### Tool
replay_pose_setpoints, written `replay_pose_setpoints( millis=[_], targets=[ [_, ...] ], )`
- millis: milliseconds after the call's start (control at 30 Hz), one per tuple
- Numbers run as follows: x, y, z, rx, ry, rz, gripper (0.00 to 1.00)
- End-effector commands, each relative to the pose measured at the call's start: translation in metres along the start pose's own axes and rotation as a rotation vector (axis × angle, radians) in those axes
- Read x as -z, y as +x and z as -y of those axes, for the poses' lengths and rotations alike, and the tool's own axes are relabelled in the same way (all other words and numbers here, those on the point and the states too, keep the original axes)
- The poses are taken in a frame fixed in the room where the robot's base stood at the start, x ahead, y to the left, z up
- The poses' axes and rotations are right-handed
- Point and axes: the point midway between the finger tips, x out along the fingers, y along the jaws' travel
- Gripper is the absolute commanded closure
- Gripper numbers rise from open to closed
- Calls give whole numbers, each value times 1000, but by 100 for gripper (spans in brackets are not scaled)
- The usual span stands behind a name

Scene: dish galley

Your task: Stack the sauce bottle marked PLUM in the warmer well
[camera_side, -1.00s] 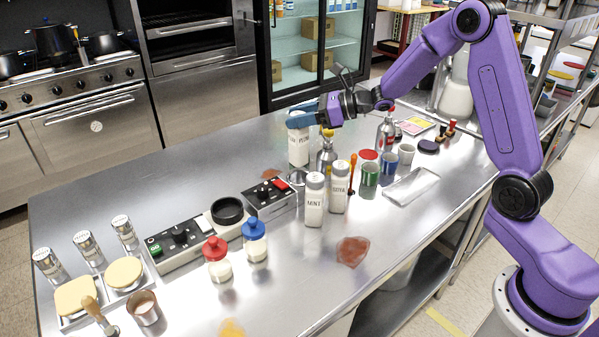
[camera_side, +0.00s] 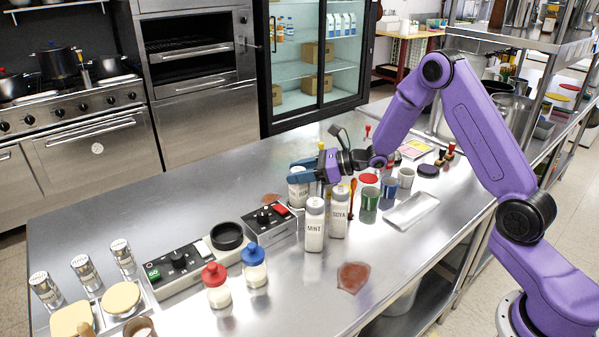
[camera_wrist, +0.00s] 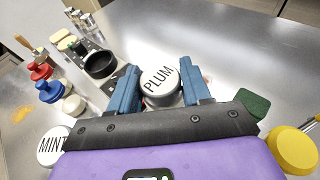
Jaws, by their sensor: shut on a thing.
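The PLUM sauce bottle (camera_side: 297,194) is white and upright, with a white cap lettered PLUM in the wrist view (camera_wrist: 160,80). My gripper (camera_side: 301,178) is shut on its upper part, with a blue finger on each side of the cap in the wrist view (camera_wrist: 159,72). The ring is mostly hidden by the bottle and box, and I cannot tell whether the bottle is seated.
The MINT (camera_side: 313,230) and SOYA (camera_side: 339,215) bottles stand close in front and to the right. A black ring (camera_side: 227,236) on a control panel is to the left. Red-topped (camera_side: 215,285) and blue-topped (camera_side: 254,268) jars stand nearer. Cups and a tray (camera_side: 411,210) are right.

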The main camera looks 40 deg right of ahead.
Motion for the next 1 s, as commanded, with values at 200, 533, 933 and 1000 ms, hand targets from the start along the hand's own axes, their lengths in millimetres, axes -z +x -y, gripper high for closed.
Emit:
replay_pose_setpoints(
  millis=[200, 533, 933, 1000],
  targets=[
    [4, 2, 0, 0, 0, 2, 100],
    [6, 2, 0, -1, 0, 0, 26],
    [0, -27, 1, 3, 2, 0, 26],
    [0, -42, 2, 5, 2, 0, 26]
  ],
)
